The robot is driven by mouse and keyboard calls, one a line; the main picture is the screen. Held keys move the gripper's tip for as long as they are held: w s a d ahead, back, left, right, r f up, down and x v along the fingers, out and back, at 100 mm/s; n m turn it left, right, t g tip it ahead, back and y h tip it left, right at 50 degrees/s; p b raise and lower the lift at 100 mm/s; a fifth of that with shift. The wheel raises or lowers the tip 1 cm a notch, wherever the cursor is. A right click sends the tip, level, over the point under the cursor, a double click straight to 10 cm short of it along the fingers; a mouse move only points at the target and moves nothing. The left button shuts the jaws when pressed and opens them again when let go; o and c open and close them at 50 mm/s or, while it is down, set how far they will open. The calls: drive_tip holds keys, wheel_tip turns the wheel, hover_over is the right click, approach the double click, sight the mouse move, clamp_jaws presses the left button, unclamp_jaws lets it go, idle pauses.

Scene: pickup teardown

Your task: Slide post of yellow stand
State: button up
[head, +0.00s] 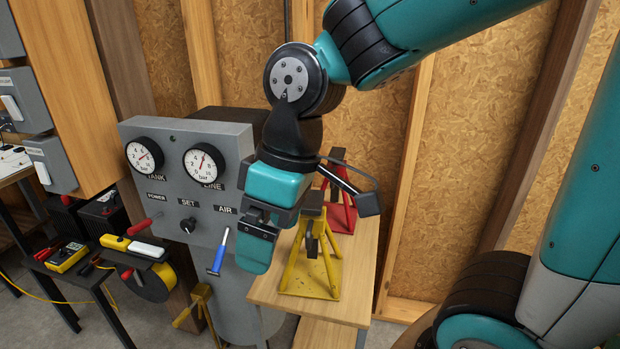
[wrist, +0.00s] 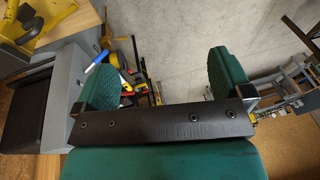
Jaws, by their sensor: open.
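The yellow stand (head: 311,262) stands upright on the wooden bench, with a dark post (head: 312,208) rising from its top. My gripper (head: 258,254) is left of the stand in the head view, in front of the grey gauge panel, and apart from the stand. In the wrist view my gripper (wrist: 163,88) shows two teal fingers spread wide with nothing between them. Part of a yellow stand (wrist: 50,18) shows at the upper left of the wrist view. My arm's end covers part of the panel and bench edge.
A red stand (head: 338,208) stands behind the yellow one on the bench (head: 358,282). The grey panel (head: 178,172) has gauges, a red-handled lever and a blue-handled lever (head: 217,262) close to my gripper. A small table with a yellow meter (head: 67,257) is at left.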

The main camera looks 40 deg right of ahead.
drive_tip(key=w+d+r+h+p, duration=0.2)
drive_tip(key=w+d+r+p, duration=0.25)
drive_tip(key=w+d, duration=0.55)
drive_tip(key=r+n+h+p, duration=0.1)
drive_tip(key=r+p, duration=0.1)
hover_over(313, 199)
drive_tip(key=shift+g, duration=0.3)
wheel_tip(313, 199, down, 18)
drive_tip(key=p, duration=0.3)
drive_tip(key=shift+r, duration=0.1)
